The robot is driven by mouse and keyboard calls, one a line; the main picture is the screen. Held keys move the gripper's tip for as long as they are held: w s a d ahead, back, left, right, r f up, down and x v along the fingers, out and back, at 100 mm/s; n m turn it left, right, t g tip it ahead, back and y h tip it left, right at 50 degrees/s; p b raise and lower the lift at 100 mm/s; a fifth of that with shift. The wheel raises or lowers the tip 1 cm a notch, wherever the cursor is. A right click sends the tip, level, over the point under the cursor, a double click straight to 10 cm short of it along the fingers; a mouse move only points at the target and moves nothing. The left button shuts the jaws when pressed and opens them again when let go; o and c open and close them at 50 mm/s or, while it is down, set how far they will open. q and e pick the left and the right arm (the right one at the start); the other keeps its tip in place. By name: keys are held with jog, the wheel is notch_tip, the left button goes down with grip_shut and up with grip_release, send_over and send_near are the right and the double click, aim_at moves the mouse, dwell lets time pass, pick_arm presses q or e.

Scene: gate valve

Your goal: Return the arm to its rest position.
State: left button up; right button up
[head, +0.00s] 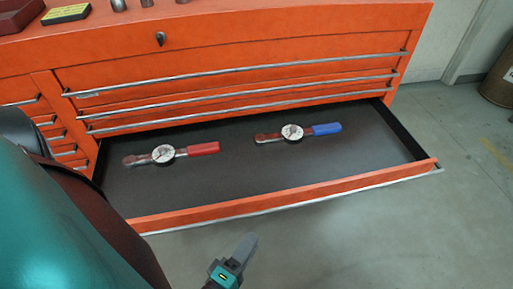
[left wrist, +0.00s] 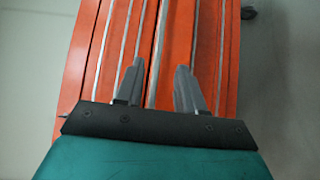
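My left gripper (head: 248,243) shows at the bottom middle of the head view, in front of the open drawer's front edge and apart from it. In the left wrist view its two grey fingers (left wrist: 158,80) stand apart with nothing between them. Beyond them is the orange cabinet with its metal drawer handles. A large teal part of my own arm fills the lower left of the head view. My right gripper is not seen in either view.
The orange cabinet (head: 240,45) has its bottom drawer (head: 290,200) pulled out. In it lie a red-handled gauge wrench (head: 165,153) and a blue-handled one (head: 293,132). A brown bin (head: 500,80) stands at the far right. The floor (head: 400,240) in front is clear.

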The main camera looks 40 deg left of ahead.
pick_arm(q)
jog(key=shift+s, duration=0.15)
dwell(0.4)
jog(key=w+r+m+g+h+p, duration=0.1)
jog(key=r+m+p, duration=0.4)
jog(key=m, duration=0.5)
jog(key=w+d+r+m+g+h+p, duration=0.1)
jog(key=w+r+m+g+p, duration=0.3)
jog(key=m, duration=0.7)
notch_tip(320, 180, up, 3)
jog(key=shift+w+r+m+g+h+p, duration=0.25)
jog(key=shift+g+h+p, duration=0.3)
jog(key=shift+g+h, duration=0.4)
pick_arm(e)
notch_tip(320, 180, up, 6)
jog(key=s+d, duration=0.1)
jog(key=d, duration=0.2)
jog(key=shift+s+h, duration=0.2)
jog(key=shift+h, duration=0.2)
